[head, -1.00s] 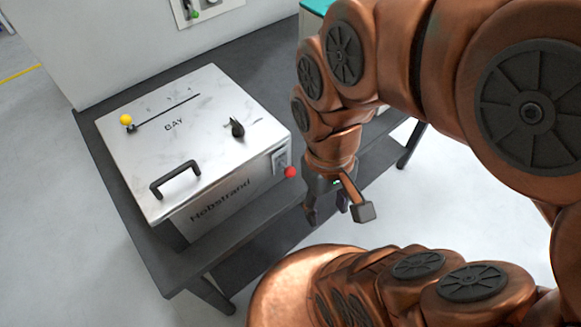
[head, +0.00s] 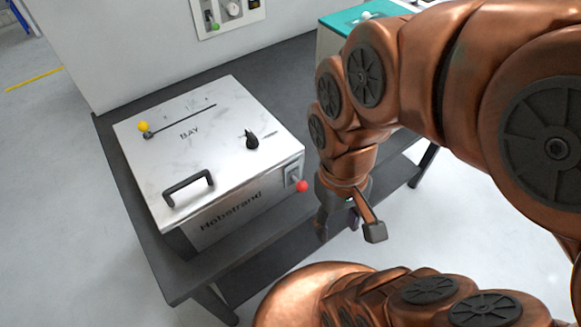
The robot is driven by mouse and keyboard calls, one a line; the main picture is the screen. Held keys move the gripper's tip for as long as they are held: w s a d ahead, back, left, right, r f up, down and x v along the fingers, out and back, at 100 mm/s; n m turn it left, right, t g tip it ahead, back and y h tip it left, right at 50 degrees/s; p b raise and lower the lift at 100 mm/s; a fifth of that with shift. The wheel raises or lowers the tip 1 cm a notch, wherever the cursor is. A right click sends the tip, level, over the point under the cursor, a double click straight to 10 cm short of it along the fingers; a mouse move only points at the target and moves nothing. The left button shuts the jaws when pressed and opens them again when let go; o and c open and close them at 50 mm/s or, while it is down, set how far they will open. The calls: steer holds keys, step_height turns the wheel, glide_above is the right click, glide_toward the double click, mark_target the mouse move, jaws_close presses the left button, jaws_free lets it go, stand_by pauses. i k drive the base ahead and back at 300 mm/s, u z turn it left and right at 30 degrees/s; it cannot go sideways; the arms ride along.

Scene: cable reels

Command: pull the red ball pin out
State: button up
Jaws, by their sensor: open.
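The red ball pin (head: 302,186) sticks out from a small plate on the right end of the front face of a metal box (head: 225,222). Its red ball shows clearly, and the pin's shaft is mostly hidden behind the ball. My gripper (head: 347,232) is open and empty, pointing down just right of and in front of the red ball, apart from it in the picture. One finger is partly hidden behind the others.
The box stands on a dark table (head: 167,278). Its lid carries a black handle (head: 188,187), a black knob (head: 252,141) and a yellow ball lever (head: 144,127) by a slot. A teal-topped unit (head: 352,20) stands behind my arm. A wall panel (head: 228,14) is at the back.

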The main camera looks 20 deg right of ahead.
mark_target(301, 186)
steer(key=z, duration=1.5)
steer(key=k, duration=1)
steer(key=u, duration=1.55)
